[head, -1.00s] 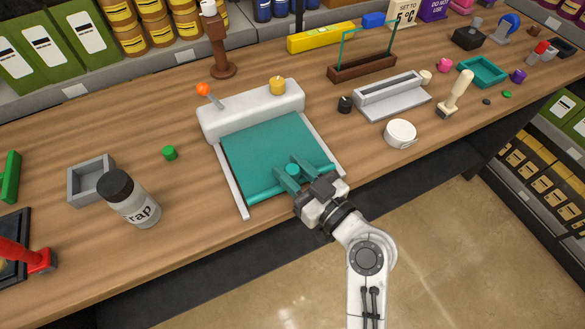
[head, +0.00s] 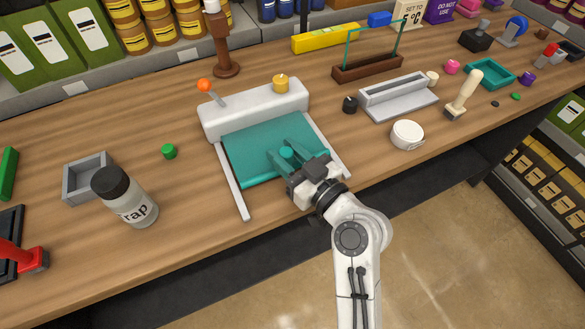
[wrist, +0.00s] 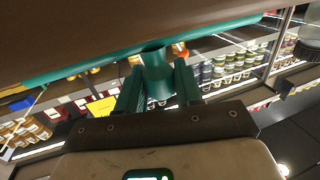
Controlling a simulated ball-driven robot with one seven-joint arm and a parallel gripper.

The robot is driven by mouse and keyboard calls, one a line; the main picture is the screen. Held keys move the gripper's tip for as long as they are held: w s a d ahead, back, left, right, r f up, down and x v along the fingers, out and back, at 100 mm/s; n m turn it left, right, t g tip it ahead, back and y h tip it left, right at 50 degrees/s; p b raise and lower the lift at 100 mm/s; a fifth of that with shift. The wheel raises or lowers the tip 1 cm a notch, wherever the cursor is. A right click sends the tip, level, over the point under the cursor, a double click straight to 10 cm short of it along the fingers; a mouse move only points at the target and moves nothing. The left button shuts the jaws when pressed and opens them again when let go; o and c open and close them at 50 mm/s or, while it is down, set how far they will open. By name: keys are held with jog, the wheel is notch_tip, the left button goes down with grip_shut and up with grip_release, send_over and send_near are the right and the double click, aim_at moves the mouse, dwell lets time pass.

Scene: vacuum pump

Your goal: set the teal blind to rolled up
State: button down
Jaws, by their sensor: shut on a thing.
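The teal blind (head: 255,143) hangs out of a white housing (head: 250,108) and lies between two pale side rails on the wooden table. It covers about the upper two thirds of the rails, and bare wood shows below its bottom bar. My gripper (head: 287,158) is shut on the teal knob (head: 286,152) at the blind's bottom bar. In the wrist view the knob (wrist: 157,75) stands between the two teal fingers, with the bar (wrist: 130,62) just above. An orange-tipped lever (head: 206,87) and a yellow knob (head: 281,83) sit on the housing.
A jar with a black lid (head: 128,198), a grey tray (head: 86,178) and a green knob (head: 168,151) stand to the left.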

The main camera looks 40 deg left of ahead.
jog(key=shift+a, duration=0.1)
jog(key=c, duration=0.9)
grip_release()
jog(key=shift+o, duration=0.2)
jog(key=s+d+b, duration=0.1)
jog(key=d+b, duration=0.1)
jog(key=d, duration=0.8)
jog(key=shift+s+d, duration=0.15)
jog(key=shift+d, duration=0.25)
jog(key=shift+o, duration=0.2)
